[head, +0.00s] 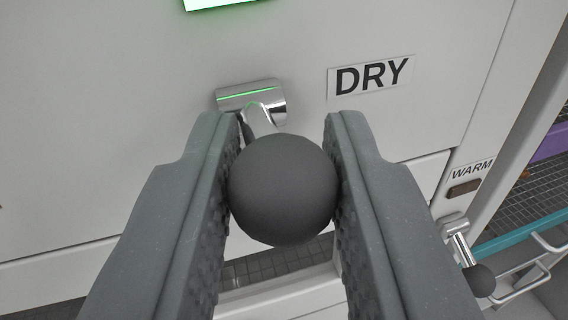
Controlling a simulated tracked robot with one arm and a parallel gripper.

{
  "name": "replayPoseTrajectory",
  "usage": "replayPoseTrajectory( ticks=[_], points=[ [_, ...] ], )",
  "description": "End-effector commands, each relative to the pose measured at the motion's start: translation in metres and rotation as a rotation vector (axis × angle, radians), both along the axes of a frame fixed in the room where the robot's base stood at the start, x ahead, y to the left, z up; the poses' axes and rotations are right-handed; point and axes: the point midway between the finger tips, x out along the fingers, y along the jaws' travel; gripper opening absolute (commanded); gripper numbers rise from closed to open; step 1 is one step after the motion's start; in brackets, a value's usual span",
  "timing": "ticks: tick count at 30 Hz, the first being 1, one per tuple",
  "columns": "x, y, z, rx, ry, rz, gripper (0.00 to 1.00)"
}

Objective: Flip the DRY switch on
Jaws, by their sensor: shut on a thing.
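The DRY switch is a lever with a dark round knob (283,190) on a metal stem. The stem comes out of a chrome mount (252,99) on a pale panel, and a green line shows on the mount. The DRY label (370,77) is to the right of the mount. My gripper (283,185) is shut on the knob, with one ridged finger against each side. The knob hides part of the stem.
A lit green-edged display (218,3) is at the top. At the right are a WARM label (471,170) and a second lever with a dark knob (479,281). Wire racks (520,204), a teal edge (520,235) and a pale handle (530,280) lie beyond.

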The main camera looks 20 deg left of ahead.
Motion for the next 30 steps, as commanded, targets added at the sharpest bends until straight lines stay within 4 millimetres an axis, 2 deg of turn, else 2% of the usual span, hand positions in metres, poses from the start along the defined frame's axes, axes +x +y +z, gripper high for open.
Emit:
replayPoseTrajectory(
  ticks=[5,30],
  points=[
    [0.000,0.002,0.009,-0.031,0.047,0.003,0.01],
    [0.003,0.003,0.019,-0.164,0.268,0.003,0.01]
  ],
)
